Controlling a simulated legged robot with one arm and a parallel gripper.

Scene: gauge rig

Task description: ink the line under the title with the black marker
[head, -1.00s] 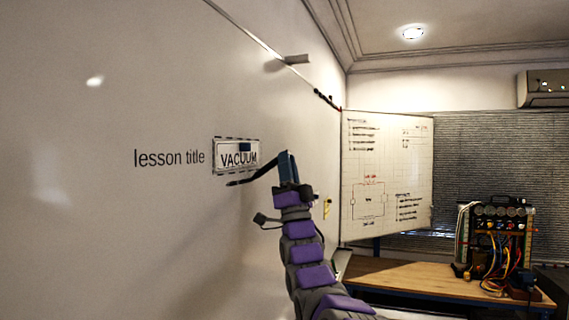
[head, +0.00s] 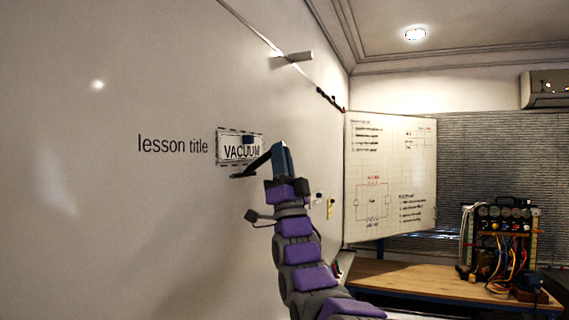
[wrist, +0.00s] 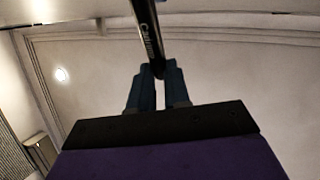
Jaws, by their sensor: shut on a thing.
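The title card reading "VACUUM" (head: 226,153) is on the whiteboard (head: 80,230), to the right of the printed words "lesson title" (head: 172,145). My gripper (head: 280,160) is just right of the card's lower right corner. It is shut on the black marker (head: 257,164), which points left and down toward the board below the card. In the wrist view the blue fingers (wrist: 158,78) close on the marker's dark barrel (wrist: 147,30), which bears light lettering. The marker's tip is out of the wrist view. I cannot tell whether the tip touches the board. No inked line is clearly visible under the title.
A wooden bench (head: 420,281) at the right carries a rig with gauges and coloured hoses (head: 505,240). The board's surface left of and below the title is clear.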

